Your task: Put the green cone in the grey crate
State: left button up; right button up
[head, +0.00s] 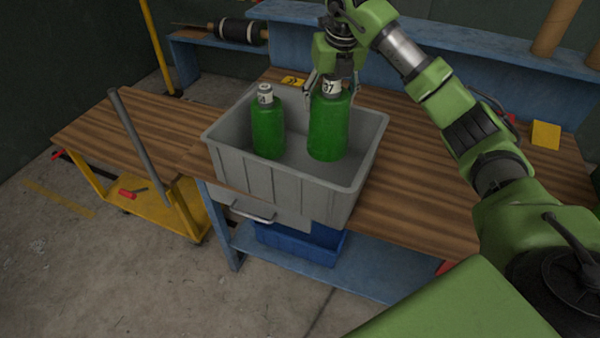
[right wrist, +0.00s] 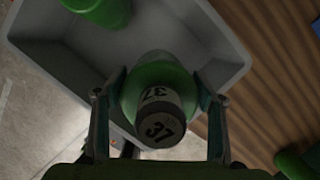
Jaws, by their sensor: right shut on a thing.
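The grey crate (head: 290,188) stands on the wooden bench top, near its front edge. No plain cone shows; I see two green bottle-shaped pieces with pale numbered tops. One green piece (head: 267,128) stands upright in the left part of the crate. The other green piece, marked 37 (head: 328,128), is upright inside the crate to its right; I cannot tell if its base touches the floor. My right gripper (head: 332,93) is shut around the upper part of the 37 piece, from above. The right wrist view shows its top (right wrist: 158,125) between the fingers. My left gripper is not in view.
A yellow block (head: 546,135) lies on the bench top (head: 420,195) at the right. A blue shelf (head: 455,38) runs behind, with brown rolls at its right end. A yellow trolley (head: 165,212) stands at the left. A blue bin (head: 300,243) sits below the crate.

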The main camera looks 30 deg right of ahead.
aim_at(334, 98)
jog(key=shift+f, duration=0.35)
notch_tip(334, 98, down, 6)
jog(key=shift+r+p, duration=0.2)
jog(key=shift+p, duration=0.5)
notch_tip(334, 98, down, 3)
jog(key=shift+a+f+p, duration=0.1)
jog(key=shift+f+p, duration=0.1)
jog(key=shift+p, duration=0.3)
jog(key=shift+f, duration=0.15)
jog(key=shift+f, duration=0.1)
jog(key=o, duration=2.1)
jog(key=shift+s, duration=0.1)
jog(key=shift+c, duration=0.2)
jog(key=b+v, duration=0.2)
jog(key=v, duration=1)
jog(key=shift+s, duration=0.1)
